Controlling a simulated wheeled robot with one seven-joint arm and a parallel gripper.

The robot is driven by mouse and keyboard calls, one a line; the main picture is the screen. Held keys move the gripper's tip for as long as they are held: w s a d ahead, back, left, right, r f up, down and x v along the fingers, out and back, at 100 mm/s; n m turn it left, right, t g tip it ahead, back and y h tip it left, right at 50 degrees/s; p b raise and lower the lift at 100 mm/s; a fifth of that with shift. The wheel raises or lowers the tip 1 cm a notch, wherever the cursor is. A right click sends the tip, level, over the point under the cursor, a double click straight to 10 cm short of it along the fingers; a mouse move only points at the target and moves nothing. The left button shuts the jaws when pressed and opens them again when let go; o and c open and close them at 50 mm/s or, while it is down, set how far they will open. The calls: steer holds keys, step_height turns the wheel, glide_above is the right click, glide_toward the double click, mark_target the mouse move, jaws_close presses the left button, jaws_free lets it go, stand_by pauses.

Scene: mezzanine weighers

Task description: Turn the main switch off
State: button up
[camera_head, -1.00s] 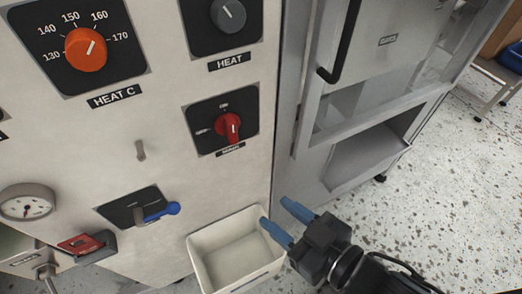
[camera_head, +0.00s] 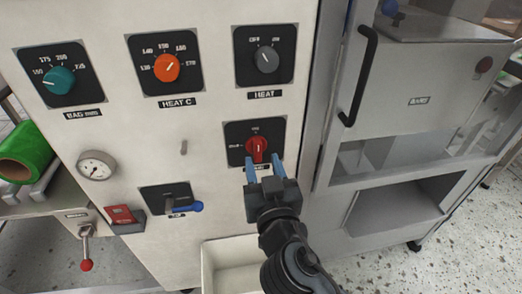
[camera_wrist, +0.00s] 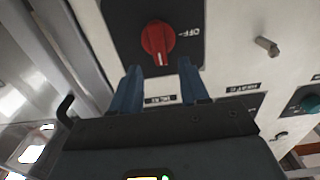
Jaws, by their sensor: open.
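The main switch is a red rotary knob (camera_head: 258,149) on a black plate on the grey-white panel. It also shows in the wrist view (camera_wrist: 157,40), with "OFF" lettered to its right there. In the head view this lettering lies on the knob's left. The knob's white mark points away from OFF, toward the plate's upper label. My gripper (camera_head: 263,166) is open with its two blue fingers in front of the panel, at the knob's lower edge. In the wrist view the fingertips (camera_wrist: 160,76) lie apart, with the knob beyond the gap. I see no contact.
The orange HEAT C dial (camera_head: 167,68), grey HEAT knob (camera_head: 265,60) and teal bag dial (camera_head: 60,81) sit higher. A small peg (camera_head: 183,147) and a blue-tipped lever (camera_head: 184,207) are left. A pale bin (camera_head: 233,249) stands below; a steel cabinet (camera_head: 415,100) is right.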

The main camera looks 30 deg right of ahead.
mark_target(258, 149)
steer(key=shift+p+x, duration=0.55)
steer(key=shift+x, duration=1.6)
jaws_close()
